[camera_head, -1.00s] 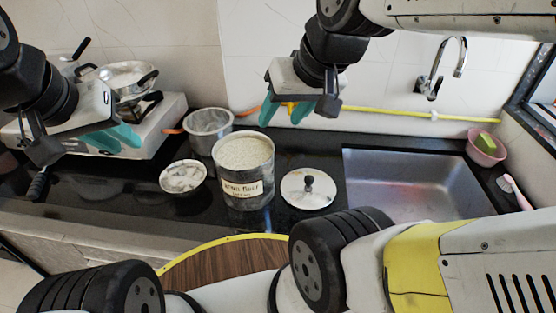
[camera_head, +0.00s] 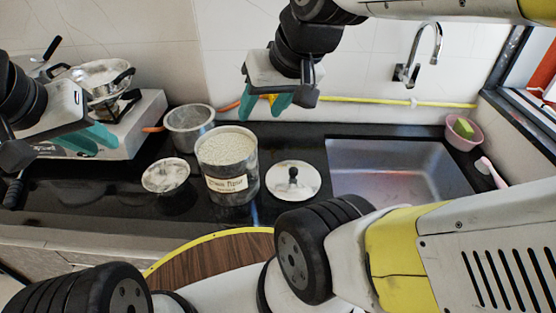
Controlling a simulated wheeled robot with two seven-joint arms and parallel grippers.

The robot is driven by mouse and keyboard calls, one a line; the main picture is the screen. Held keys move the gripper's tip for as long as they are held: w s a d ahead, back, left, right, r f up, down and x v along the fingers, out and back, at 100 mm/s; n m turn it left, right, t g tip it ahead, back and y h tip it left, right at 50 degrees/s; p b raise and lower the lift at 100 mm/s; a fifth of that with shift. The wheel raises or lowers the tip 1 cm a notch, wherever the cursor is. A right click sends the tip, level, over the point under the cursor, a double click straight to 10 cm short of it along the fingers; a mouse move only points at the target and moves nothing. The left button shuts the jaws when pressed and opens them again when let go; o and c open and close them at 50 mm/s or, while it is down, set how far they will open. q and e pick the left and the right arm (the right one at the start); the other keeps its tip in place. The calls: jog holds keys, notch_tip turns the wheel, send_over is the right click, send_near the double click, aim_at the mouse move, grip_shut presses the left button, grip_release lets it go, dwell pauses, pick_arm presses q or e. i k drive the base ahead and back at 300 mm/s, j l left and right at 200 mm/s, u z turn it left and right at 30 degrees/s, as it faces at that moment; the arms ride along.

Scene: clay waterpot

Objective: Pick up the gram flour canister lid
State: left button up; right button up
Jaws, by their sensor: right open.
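The lid (camera_head: 307,184) is a pale marbled disc with a dark knob. It lies flat on the black counter, right of the open canister (camera_head: 247,190). The canister is grey, labelled as gram flour, and full of pale flour. My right gripper (camera_head: 268,103), with teal fingers, is open and empty. It hangs above and behind the canister and lid in the picture, apart from both. My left gripper (camera_head: 88,141) is at the far left in front of the stove, its teal fingers apart and nothing seen between them.
A small bowl (camera_head: 166,177) and a metal pot (camera_head: 188,128) stand left of the canister. The sink (camera_head: 395,170) is right of the lid. A stove (camera_head: 140,140) with a pan stands at left. A yellow hose (camera_head: 375,101) runs along the wall; a pink basin (camera_head: 472,139) stands at right.

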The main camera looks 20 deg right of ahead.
aim_at(294, 181)
jog(key=l+z, duration=0.2)
jog(key=z, duration=0.15)
jog(key=k+l+z, duration=0.1)
jog(key=z, duration=0.3)
jog(key=l, duration=0.1)
